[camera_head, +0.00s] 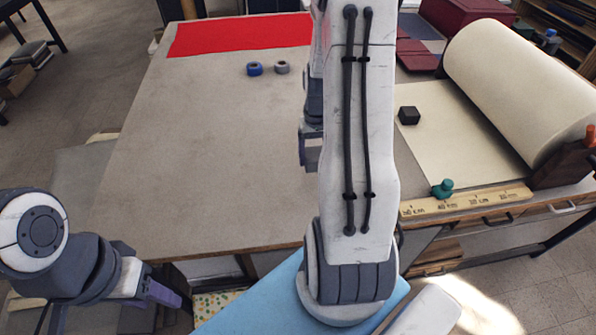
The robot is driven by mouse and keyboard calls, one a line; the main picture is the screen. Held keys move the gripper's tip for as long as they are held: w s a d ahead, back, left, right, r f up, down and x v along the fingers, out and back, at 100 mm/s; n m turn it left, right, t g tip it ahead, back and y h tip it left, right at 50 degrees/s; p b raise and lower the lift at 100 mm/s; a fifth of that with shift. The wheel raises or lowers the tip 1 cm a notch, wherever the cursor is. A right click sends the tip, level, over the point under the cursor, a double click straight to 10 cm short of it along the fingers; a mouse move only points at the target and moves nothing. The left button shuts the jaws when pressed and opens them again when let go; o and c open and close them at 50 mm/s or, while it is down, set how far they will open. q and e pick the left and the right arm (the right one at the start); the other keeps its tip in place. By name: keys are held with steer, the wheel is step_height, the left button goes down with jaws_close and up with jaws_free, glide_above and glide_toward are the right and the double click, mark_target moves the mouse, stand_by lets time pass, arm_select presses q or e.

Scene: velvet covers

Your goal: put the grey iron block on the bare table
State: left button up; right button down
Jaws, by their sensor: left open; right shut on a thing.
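My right gripper (310,152) is partly hidden behind my own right arm, above the bare table (215,130). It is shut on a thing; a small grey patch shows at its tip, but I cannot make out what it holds. I cannot clearly pick out the grey iron block. A dark, near-black block (409,115) sits on the cream paper at the right. My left gripper (168,299) is open and empty at the lower left, off the table's front edge.
A red cloth (240,35) covers the table's back. A blue ring (254,69) and a grey ring (281,67) lie in front of it. Right are a paper roll (520,90), a wooden ruler (465,203) and a green knobbed thing (443,188). The table's left and middle are clear.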

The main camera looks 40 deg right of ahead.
mark_target(299, 183)
steer(key=w+a+f, duration=0.1)
steer(key=a, duration=0.1)
steer(key=w+a+f, duration=0.1)
steer(key=shift+w+a+f+p, duration=0.15)
steer(key=shift+a+f+p, duration=0.05)
steer(key=shift+a+p, duration=0.2)
step_height(299, 183, down, 3)
steer(key=shift+f+p, duration=0.15)
steer(key=shift+p, duration=0.3)
steer(key=shift+f, duration=0.45)
steer(key=shift+f, duration=0.15)
jaws_free()
